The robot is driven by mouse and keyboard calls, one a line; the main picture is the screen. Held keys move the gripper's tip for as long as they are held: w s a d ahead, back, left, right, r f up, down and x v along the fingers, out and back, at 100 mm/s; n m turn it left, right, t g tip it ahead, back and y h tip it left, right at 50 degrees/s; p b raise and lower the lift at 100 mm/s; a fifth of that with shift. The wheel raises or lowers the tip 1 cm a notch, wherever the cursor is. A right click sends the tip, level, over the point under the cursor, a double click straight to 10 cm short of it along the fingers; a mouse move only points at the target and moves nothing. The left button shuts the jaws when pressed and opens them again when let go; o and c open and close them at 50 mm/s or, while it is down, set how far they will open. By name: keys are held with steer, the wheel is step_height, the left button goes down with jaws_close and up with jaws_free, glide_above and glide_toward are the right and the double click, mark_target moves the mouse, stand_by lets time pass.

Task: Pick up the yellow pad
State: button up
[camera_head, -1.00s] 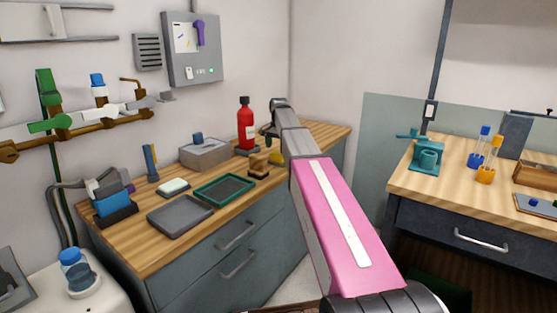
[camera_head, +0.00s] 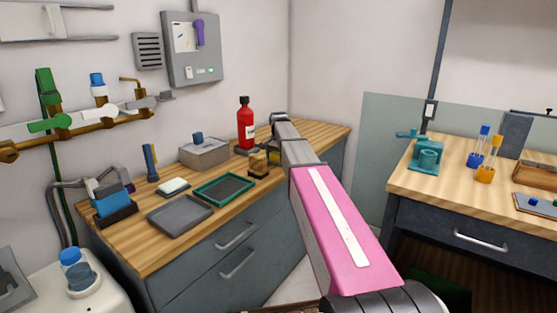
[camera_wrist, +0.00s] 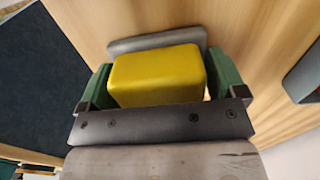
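The yellow pad (camera_wrist: 157,76) is a block with rounded edges, seen between the two green fingers of my gripper (camera_wrist: 160,80) in the wrist view. The fingers stand on either side of it, close to its sides, with a thin gap at the right; contact is not clear. A grey slab (camera_wrist: 155,39) shows just beyond the pad. In the head view only a small part of the yellow pad (camera_head: 274,158) shows at the back of the left counter, mostly hidden by my arm.
A red bottle (camera_head: 246,126) and a wooden-handled object (camera_head: 258,166) stand left of my gripper on the wooden counter (camera_head: 130,254). A green-rimmed tray (camera_head: 224,205), grey tray (camera_head: 154,222) and grey box (camera_head: 205,153) lie farther left. A second bench (camera_head: 410,176) is at the right.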

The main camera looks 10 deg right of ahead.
steer(key=shift+r, duration=0.15)
step_height(320, 180, up, 4)
steer(key=shift+f, duration=0.15)
steer(key=s+a+r, duration=0.7)
steer(key=s, duration=0.2)
steer(key=shift+a, duration=0.15)
steer(key=shift+o, duration=0.5)
